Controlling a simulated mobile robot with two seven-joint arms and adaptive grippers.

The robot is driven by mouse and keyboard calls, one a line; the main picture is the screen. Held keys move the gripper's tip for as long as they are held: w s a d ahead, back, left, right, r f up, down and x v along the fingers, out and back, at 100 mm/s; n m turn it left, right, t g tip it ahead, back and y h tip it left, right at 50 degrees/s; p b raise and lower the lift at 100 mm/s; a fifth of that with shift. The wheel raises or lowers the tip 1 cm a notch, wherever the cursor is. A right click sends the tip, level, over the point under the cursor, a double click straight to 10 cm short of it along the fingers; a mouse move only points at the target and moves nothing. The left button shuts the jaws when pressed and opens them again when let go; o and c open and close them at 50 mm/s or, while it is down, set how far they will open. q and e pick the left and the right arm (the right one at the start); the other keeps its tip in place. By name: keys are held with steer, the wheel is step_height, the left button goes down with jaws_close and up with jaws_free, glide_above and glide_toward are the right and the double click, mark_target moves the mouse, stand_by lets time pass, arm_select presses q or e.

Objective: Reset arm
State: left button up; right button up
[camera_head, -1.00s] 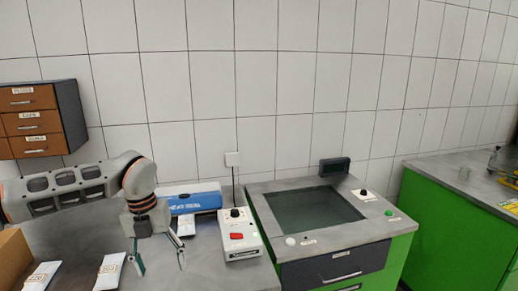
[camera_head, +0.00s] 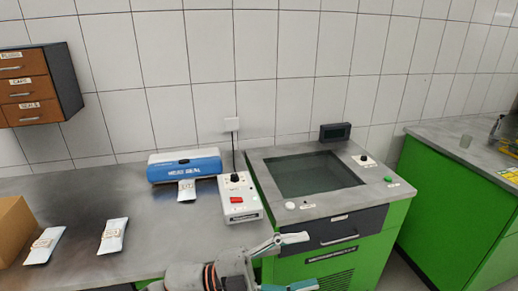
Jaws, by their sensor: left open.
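My left gripper (camera_head: 296,263) is low in the head view, in front of the green test bench cabinet. Its two teal-tipped fingers are spread apart, with nothing seen between them. My left arm comes in from the bottom, below the grey table's front edge. My right gripper is not in the view.
A blue and white heat sealer (camera_head: 184,168) with a white packet (camera_head: 187,190) stands on the grey table (camera_head: 75,190). A white control box (camera_head: 238,198) is beside it. Two packets lie at the left. The green test bench (camera_head: 385,230) has a sunken top. Drawers (camera_head: 35,90) hang on the wall.

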arm_select(q)
steer(key=w+a+f+n+t+y, duration=0.2)
steer(key=a+f+n+t+y, duration=0.3)
steer(key=a+f+n+t, duration=0.4)
steer(key=w+a+f+n+t+y, duration=0.3)
steer(key=a+f+n+t+y, duration=0.3)
steer(key=n, duration=0.4)
steer(key=s+a+f+n+g+y, duration=0.5)
steer(key=s+a+f, duration=0.9)
steer(key=f, duration=0.4)
steer(key=shift+s+f+n+g+y, duration=0.15)
steer(key=shift+s+n+g+y, duration=0.2)
steer(key=shift+n+y, duration=0.4)
